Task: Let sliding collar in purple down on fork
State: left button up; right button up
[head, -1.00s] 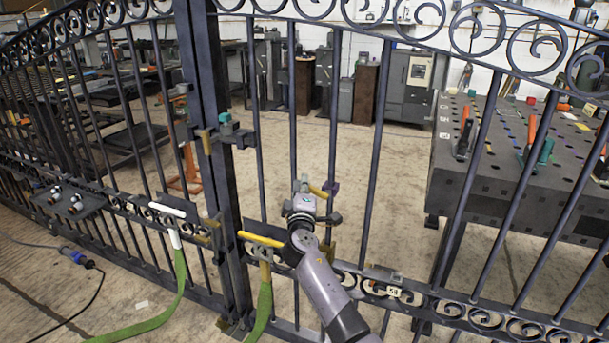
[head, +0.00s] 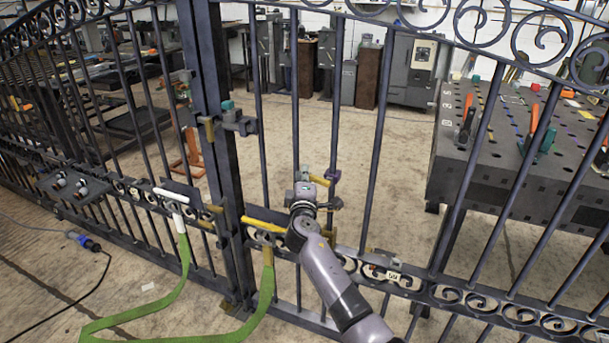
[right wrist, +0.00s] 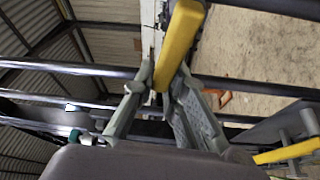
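The purple sliding collar (head: 333,175) sits on an upright bar of the gate, right of the middle post. A short yellow handle (head: 319,180) lies just to its left, seemingly joined to it. My right gripper (head: 307,190) is at this handle. In the right wrist view its two grey fingers (right wrist: 165,82) close around a yellow bar (right wrist: 181,40), one on each side. The fork is not clearly made out; the gripper and arm cover the area below the collar. My left gripper is not in view.
A longer yellow handle (head: 263,225) with a green strap (head: 268,280) is on the gate at lower left of my gripper. A white-handled part (head: 171,195) is left of the post. A teal-topped latch (head: 228,118) is on the post. A perforated table (head: 470,155) stands behind the gate.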

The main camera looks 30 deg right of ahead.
jog(key=o, duration=0.5)
